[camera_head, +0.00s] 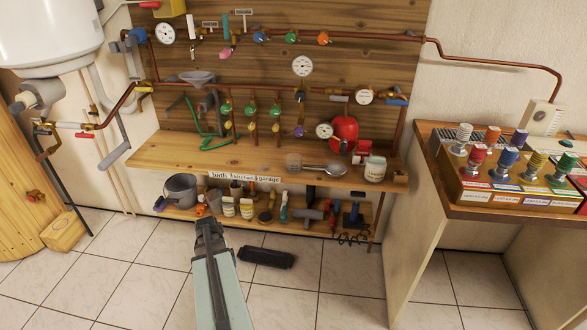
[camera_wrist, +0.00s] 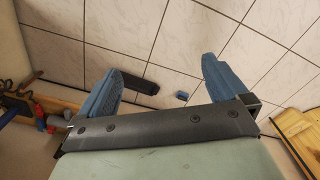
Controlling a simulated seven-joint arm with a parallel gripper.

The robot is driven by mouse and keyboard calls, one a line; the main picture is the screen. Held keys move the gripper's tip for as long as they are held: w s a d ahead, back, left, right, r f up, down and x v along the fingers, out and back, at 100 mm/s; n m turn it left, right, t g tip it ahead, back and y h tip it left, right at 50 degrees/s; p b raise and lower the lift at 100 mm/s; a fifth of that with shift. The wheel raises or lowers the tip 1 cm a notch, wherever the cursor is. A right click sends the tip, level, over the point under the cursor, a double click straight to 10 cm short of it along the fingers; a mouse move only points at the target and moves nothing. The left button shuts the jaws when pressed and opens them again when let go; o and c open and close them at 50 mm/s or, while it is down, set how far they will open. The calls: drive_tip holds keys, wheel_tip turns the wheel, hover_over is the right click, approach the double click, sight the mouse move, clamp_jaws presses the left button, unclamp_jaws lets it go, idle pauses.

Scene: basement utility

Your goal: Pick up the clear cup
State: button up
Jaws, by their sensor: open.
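A small see-through cup (camera_head: 293,161) appears to stand on the wooden bench top, left of a metal ladle or spoon; its outline is faint, so I cannot tell its exact pose. It does not show in the wrist view. My gripper (camera_head: 209,228) is in front of the bench, lower and to the left of the cup, well apart from it.
The wooden bench (camera_head: 225,160) has a metal ladle (camera_head: 335,169) and a white-labelled jar (camera_head: 375,169) to the cup's right. A lower shelf holds a grey bucket (camera_head: 181,189), bottles and tools. A dark brush-like block (camera_head: 266,258) lies on the floor. Pipes and valves line the back board.

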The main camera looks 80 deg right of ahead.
drive_tip(key=s+d+r+m+h, duration=0.2)
drive_tip(key=s+d+r, duration=0.4)
drive_tip(key=d+r, duration=0.45)
drive_tip(key=s+d+r+m+h, duration=0.2)
drive_tip(key=s+d+r, duration=0.4)
drive_tip(key=d+r, duration=0.4)
drive_tip(key=s+d+r+m+h, duration=0.1)
drive_tip(key=s+d+r+h, duration=0.1)
drive_tip(key=s+d+r, duration=0.75)
drive_tip(key=m+g, duration=0.1)
drive_tip(key=m, duration=0.2)
hover_over(294, 158)
drive_tip(key=a, duration=0.2)
drive_tip(key=f, duration=0.3)
drive_tip(key=w+f, duration=0.1)
drive_tip(key=f, duration=0.1)
drive_tip(key=shift+a+f, duration=0.15)
drive_tip(key=shift+f, duration=0.15)
drive_tip(key=shift+x, duration=3)
drive_tip(key=shift+s+a, duration=0.15)
drive_tip(key=shift+c, duration=0.4)
drive_tip(key=c, duration=1)
